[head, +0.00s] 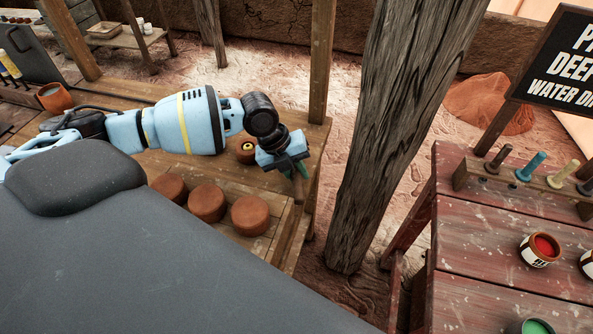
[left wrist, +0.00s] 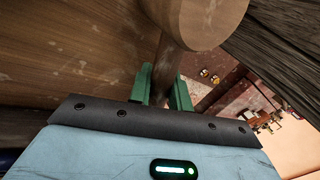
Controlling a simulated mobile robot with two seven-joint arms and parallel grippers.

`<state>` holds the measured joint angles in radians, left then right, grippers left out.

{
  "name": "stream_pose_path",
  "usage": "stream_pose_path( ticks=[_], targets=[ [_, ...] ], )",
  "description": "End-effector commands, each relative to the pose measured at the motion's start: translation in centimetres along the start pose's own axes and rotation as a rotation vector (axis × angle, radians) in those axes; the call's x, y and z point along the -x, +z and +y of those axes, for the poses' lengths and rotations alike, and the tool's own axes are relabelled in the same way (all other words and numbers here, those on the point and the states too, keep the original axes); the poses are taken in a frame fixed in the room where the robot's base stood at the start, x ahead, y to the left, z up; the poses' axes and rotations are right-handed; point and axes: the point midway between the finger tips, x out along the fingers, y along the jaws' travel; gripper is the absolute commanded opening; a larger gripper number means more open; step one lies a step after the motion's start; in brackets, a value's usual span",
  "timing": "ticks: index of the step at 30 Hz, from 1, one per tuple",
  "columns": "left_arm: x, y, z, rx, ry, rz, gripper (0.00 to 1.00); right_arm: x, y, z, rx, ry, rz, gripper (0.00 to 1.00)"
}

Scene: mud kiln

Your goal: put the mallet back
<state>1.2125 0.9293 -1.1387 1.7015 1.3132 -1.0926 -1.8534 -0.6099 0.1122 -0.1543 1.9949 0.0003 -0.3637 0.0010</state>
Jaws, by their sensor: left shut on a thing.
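My left gripper (head: 298,172) is at the right end of the wooden bench (head: 318,140), near its front corner. In the left wrist view, its green fingers (left wrist: 163,92) are shut on the handle of a wooden mallet (left wrist: 205,18). The mallet's thick round head is beyond the fingertips, at the top of that view. In the head view only a small brown part of the mallet (head: 299,190) shows below the fingers; the rest is hidden by the gripper. My right gripper is not in view.
Several round brown clay pieces (head: 207,203) stand on the bench left of the gripper. A thick wooden post (head: 385,120) rises right of it. Beyond is a red table (head: 470,240) with a rack (head: 530,180) of coloured handles and paint pots (head: 539,249).

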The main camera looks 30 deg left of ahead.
Motion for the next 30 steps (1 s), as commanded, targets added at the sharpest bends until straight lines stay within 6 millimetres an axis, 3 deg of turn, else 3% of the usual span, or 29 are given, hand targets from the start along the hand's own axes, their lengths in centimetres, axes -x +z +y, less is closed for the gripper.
stream_pose_path(
  ticks=[10, 11, 12, 23, 30],
  targets=[
    [-0.3, 0.0, 0.1, -0.001, -0.002, -0.001, 0.0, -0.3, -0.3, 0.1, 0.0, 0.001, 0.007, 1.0],
    [-0.3, 0.0, 0.1, 0.0, 0.0, 0.0, 0.23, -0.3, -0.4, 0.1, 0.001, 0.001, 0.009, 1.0],
    [-0.2, 0.0, 0.1, 0.0, 0.0, 0.0, 0.29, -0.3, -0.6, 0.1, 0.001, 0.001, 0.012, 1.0],
    [0.3, 0.0, 0.1, 0.001, 0.003, -0.001, 0.29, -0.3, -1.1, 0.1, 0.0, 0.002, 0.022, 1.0],
    [4.2, 0.1, 0.0, 0.0, 0.0, -0.004, 0.29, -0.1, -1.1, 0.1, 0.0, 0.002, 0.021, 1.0]
  ],
)
